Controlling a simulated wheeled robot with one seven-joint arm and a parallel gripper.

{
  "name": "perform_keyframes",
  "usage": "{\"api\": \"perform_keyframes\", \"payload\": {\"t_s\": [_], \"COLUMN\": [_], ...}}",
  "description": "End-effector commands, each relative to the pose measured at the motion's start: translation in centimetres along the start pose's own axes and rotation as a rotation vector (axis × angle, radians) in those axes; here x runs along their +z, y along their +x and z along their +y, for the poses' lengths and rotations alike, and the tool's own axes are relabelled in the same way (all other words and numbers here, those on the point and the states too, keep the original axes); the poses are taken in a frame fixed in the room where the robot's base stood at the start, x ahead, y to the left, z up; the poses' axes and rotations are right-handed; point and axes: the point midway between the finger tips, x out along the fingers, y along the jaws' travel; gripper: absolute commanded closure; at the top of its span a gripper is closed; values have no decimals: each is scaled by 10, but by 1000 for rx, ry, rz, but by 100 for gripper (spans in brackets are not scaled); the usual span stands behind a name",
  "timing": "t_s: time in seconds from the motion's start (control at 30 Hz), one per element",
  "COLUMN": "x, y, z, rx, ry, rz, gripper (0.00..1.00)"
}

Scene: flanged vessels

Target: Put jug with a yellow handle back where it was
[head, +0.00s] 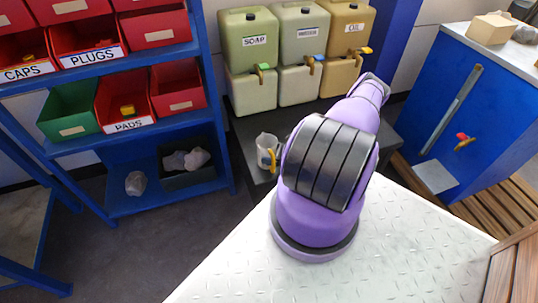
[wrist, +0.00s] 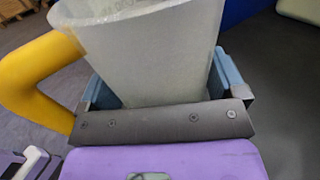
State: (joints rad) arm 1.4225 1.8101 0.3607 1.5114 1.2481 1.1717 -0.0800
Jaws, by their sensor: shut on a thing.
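The jug (head: 265,150) is pale and translucent, with a yellow handle on its right side in the head view. It is upright or nearly so, by the front left part of the dark bench (head: 246,124). I cannot tell whether its base touches the bench. In the wrist view the jug (wrist: 155,55) fills the space between the blue fingers of my gripper (wrist: 163,85), with its yellow handle to the left. My gripper is shut on the jug's body. In the head view my purple arm hides the gripper and part of the bench.
Three stacked containers, labelled SOAP (head: 250,52), an unreadable word (head: 300,50) and OIL (head: 347,48), stand behind the jug, with taps facing it. A blue shelf rack (head: 210,95) with bins is left. A blue cabinet (head: 455,110) is right.

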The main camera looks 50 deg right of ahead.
Motion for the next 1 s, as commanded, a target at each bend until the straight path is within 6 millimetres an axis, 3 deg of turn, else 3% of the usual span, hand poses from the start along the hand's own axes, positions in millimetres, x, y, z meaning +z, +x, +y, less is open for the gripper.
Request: {"api": "perform_keyframes", "payload": {"t_s": [0.1, 0.53, 0.57, 0.6, 0.9, 1.0], "x": [-10, -14, -14, -14, -10, -11], "y": [0, 0, 0, 0, 0, -11], "z": [0, 0, 0, 0, -1, -1], "rx": [0, 1, 1, 1, 0, -1], "ry": [-2, -1, -1, -1, -2, -2], "rz": [0, 0, 0, 0, 0, 1], "gripper": [43, 43, 5, 0, 0, 0]}}
